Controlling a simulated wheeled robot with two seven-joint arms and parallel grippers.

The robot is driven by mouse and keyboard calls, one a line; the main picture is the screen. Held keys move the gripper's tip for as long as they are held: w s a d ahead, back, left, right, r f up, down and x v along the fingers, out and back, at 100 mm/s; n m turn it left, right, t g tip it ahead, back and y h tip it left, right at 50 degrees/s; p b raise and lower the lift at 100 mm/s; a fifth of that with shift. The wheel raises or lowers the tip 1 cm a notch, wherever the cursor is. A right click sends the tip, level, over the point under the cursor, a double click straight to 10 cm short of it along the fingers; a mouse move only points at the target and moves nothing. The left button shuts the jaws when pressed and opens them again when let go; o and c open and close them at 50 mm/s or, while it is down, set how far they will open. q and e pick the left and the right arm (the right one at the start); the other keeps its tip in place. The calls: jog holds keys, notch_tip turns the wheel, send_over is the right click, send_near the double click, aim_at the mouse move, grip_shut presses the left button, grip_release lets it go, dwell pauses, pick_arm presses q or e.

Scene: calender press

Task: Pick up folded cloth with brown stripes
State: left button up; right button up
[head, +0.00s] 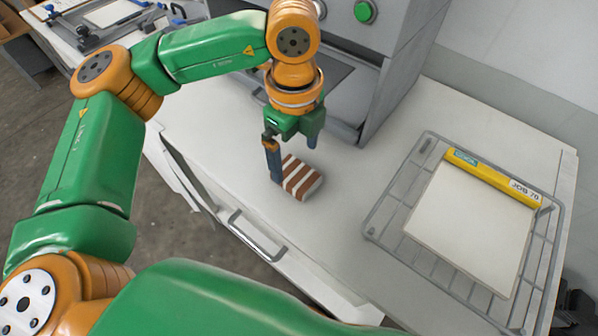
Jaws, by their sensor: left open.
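The folded cloth with brown stripes (300,181) lies on the white countertop, in front of the grey press. It is a small block with brown and white bands. My left gripper (292,160) points down right at the cloth, with one finger at its left end and the other just behind it. The gripper is open. Whether a finger touches the cloth cannot be told from this angle. The cloth's left end is partly hidden by the near finger. My right gripper is not in view.
The grey press (390,60) with a green button stands behind the cloth. A wire rack (375,232) on the right holds a white sheet (470,230) and a yellow labelled bar (490,177). The counter (345,215) between cloth and rack is clear. A drawer handle (255,237) juts out at the front.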

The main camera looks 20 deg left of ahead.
aim_at(296, 173)
pick_arm(q)
notch_tip(296, 173, down, 3)
jog(key=shift+r+p, duration=0.2)
jog(key=shift+p, duration=0.85)
jog(key=f, duration=0.3)
jog(key=shift+w, duration=0.2)
jog(key=c, duration=1.2)
jog(key=shift+c, duration=0.2)
jog(key=shift+r, duration=0.1)
